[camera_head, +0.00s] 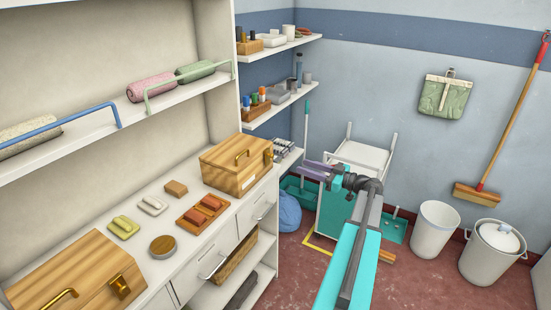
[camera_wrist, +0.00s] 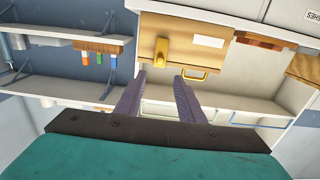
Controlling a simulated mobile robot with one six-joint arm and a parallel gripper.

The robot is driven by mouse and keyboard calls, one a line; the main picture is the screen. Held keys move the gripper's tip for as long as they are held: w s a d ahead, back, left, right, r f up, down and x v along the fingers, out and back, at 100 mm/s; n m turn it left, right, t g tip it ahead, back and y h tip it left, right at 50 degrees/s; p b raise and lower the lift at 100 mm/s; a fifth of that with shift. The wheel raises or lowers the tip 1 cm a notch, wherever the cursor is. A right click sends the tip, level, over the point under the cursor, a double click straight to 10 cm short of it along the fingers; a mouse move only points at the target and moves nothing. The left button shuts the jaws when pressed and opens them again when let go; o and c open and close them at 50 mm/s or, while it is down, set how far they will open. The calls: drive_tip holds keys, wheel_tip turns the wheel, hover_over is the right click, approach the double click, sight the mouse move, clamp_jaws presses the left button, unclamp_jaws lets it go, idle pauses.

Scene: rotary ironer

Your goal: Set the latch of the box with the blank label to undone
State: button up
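A wooden box (camera_head: 228,178) with a brass handle on its lid stands at the far end of the white counter. Its front carries a brass latch (camera_head: 268,153) and a white label (camera_head: 250,184). In the wrist view the box (camera_wrist: 188,28) appears upside down; its label (camera_wrist: 208,41) looks blank and its latch (camera_wrist: 161,50) lies across from my fingertips. I cannot tell the latch's setting for sure. My gripper (camera_head: 303,169) is to the right of the box, apart from it. In the wrist view my gripper (camera_wrist: 161,77) is open and empty, in line with the latch.
A second wooden box (camera_head: 75,272) with a brass latch (camera_head: 120,285) stands at the near left. Brushes, a round tin (camera_head: 163,246) and a tray (camera_head: 203,210) lie between. Wall shelves (camera_head: 288,102) with bottles stand behind. A white-topped cart (camera_head: 362,157) is beyond my arm.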

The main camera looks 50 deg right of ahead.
sight(273, 156)
drive_tip(key=shift+w, duration=0.15)
drive_tip(key=p+x, duration=0.5)
drive_tip(key=x, duration=0.7)
drive_tip(key=shift+r, duration=0.15)
drive_tip(key=shift+p+x, duration=0.35)
drive_tip(key=shift+x, duration=0.45)
clamp_jaws()
